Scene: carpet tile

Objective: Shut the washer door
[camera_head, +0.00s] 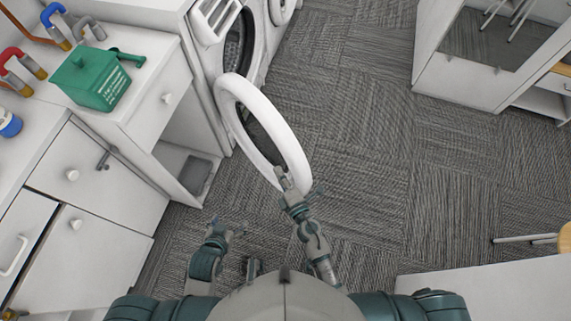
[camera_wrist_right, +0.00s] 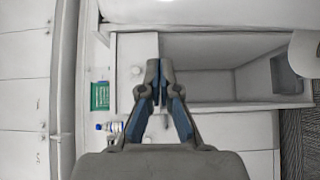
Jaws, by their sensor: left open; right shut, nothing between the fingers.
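The washer door (camera_head: 277,122) is a white ring that stands open, swung out from the front of the white washer (camera_head: 258,40) in the head view. My right gripper (camera_head: 281,176) is at the near, lower edge of the ring. It overlaps the rim there, and I cannot tell whether it touches. In the right wrist view its fingers (camera_wrist_right: 160,72) are together with nothing between them. My left gripper (camera_head: 229,229) is open and empty, low over the carpet, to the left of the right arm and apart from the door.
White cabinets (camera_head: 105,200) fill the left side, with a green box-shaped container (camera_head: 92,80) on top. It also shows in the right wrist view (camera_wrist_right: 100,96). A white unit (camera_head: 470,75) stands at upper right and a stool (camera_head: 565,238) at right. The carpet (camera_head: 375,160) between is clear.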

